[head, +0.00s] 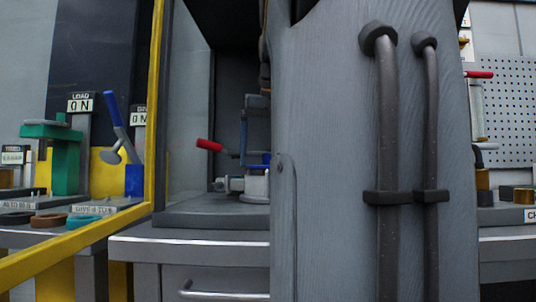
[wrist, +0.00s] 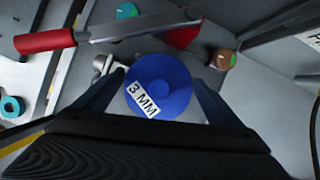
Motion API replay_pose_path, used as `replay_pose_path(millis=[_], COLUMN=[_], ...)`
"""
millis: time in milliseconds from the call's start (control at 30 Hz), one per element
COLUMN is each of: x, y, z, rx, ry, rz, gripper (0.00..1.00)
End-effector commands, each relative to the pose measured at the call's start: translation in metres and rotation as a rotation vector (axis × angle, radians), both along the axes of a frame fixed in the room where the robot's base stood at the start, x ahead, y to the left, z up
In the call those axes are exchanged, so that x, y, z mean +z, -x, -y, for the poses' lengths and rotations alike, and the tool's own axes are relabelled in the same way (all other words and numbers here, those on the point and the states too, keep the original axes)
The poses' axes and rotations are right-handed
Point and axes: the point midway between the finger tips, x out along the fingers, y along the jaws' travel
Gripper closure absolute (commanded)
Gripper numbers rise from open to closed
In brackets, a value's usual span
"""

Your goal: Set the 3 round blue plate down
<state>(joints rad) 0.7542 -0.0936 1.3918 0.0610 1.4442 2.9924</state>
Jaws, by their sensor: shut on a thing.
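A grey surface (wrist: 262,102) lies behind the plate. I cannot tell whether the plate touches anything beneath it. In the head view, a large grey body with dark tubes covers the middle right and hides much of the work spot.
A red-handled lever (wrist: 45,40) crosses just beyond the plate; its red handle also shows in the head view (head: 208,145). A brown cylinder with a green end (wrist: 224,60) stands right of the plate. A yellow frame post (head: 155,100) and a grey cabinet (head: 190,250) border the bay.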

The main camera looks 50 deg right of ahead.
Motion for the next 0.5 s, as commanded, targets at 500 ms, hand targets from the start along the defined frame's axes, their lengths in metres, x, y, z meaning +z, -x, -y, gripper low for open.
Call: replay_pose_path(millis=[500], x=[-0.0084], y=[0.0003], z=[-0.0002], rx=[0.0], ry=[0.001], rz=[0.001], gripper=[0.51])
